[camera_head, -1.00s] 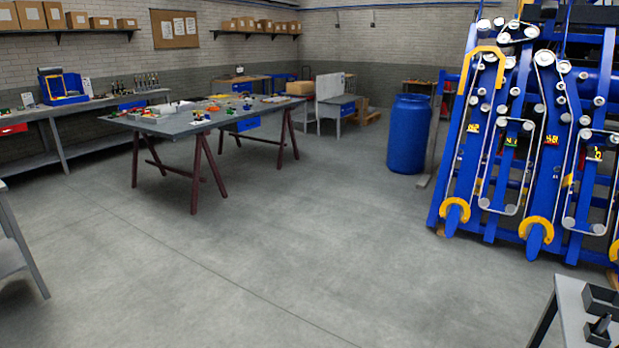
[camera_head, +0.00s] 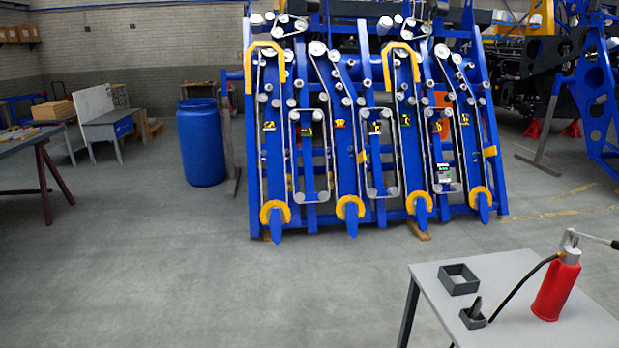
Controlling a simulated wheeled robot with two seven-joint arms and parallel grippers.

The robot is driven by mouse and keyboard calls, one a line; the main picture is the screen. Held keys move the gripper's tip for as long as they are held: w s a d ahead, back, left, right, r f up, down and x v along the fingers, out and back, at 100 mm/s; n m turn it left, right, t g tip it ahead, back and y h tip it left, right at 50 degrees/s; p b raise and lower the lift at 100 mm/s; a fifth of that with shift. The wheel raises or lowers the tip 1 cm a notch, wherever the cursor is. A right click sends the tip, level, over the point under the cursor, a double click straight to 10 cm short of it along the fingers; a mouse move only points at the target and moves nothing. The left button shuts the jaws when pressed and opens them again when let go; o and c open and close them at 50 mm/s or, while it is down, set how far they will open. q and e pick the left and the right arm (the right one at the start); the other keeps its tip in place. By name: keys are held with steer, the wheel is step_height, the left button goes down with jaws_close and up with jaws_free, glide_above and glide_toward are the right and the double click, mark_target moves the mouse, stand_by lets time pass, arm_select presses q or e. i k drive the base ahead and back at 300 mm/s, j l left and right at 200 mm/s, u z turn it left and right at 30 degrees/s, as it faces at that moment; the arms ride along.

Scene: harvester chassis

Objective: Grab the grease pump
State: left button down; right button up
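The grease pump (camera_head: 556,288) is a red cylinder with a grey metal head, a lever handle pointing right and a black hose. It stands upright on a grey table (camera_head: 440,275) at the lower right of the head view. Its hose runs down to the left toward a small dark holder (camera_head: 473,316) on the same table. The handle's end is cut off by the right edge of the picture. Neither of my grippers shows in the view.
An open dark square box (camera_head: 458,279) sits on the table near the pump. A large blue harvester header (camera_head: 370,150) stands behind. A blue barrel (camera_head: 201,142) and a workbench (camera_head: 30,140) are at the left. The floor in the middle and front left is clear.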

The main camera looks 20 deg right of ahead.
mark_target(562, 273)
steer(key=i+z, duration=0.25)
steer(key=i, duration=0.4)
steer(key=i+z, duration=0.25)
steer(key=i, duration=0.4)
steer(key=i+z, duration=0.25)
steer(key=z, duration=0.15)
steer(key=i+z, duration=0.4)
steer(key=i+j+z, duration=0.1)
steer(key=z, duration=0.3)
steer(key=i+z, duration=0.65)
steer(key=k+l, duration=0.05)
steer(key=k, duration=0.05)
